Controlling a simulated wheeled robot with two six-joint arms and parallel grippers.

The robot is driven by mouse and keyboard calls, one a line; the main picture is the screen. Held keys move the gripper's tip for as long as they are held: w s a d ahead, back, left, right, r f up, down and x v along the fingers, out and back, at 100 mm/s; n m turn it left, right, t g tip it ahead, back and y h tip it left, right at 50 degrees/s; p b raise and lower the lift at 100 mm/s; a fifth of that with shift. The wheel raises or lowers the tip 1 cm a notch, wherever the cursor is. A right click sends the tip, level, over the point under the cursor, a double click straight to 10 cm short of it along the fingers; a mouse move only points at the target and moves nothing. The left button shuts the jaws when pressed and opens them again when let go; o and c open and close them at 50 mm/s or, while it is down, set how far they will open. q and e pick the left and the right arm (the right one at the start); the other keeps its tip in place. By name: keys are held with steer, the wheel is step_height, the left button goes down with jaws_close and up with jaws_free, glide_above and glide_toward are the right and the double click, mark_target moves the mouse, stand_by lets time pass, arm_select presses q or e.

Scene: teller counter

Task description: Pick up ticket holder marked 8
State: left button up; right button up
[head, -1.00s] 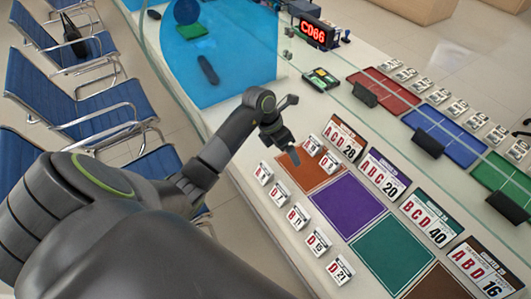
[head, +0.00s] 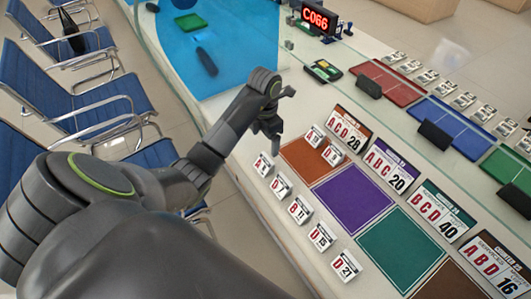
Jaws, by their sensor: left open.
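Several small white ticket holders with red letters and dark numbers stand on the counter. Two are at the far end of the mats, one at the back (head: 315,137) and one on the orange mat's edge (head: 333,154). A row runs along the near edge, from the far holder (head: 264,165) to the one marked 21 (head: 346,265). The small numbers are too blurred for me to tell which one reads 8. My left gripper (head: 271,133) is open and empty, pointing down above the counter, left of the two far holders. My right gripper is not in view.
Orange (head: 310,160), purple (head: 353,198) and green (head: 400,248) mats lie on the counter. Larger counter signs (head: 347,131) stand behind them. A glass panel, red (head: 387,83) and blue trays and a lit C066 display (head: 319,19) are farther off. Blue chairs (head: 105,105) stand left.

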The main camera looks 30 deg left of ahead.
mark_target(265, 160)
arm_select(q)
step_height(265, 160, down, 7)
steer(key=b, duration=0.5)
steer(key=shift+r+b, duration=0.15)
steer(key=shift+b, duration=0.25)
steer(key=shift+f+b, duration=0.65)
steer(key=shift+f, duration=0.2)
step_height(265, 160, down, 2)
steer(key=shift+d+f+p, duration=0.1)
steer(key=shift+p, duration=0.55)
steer(key=shift+f, duration=0.45)
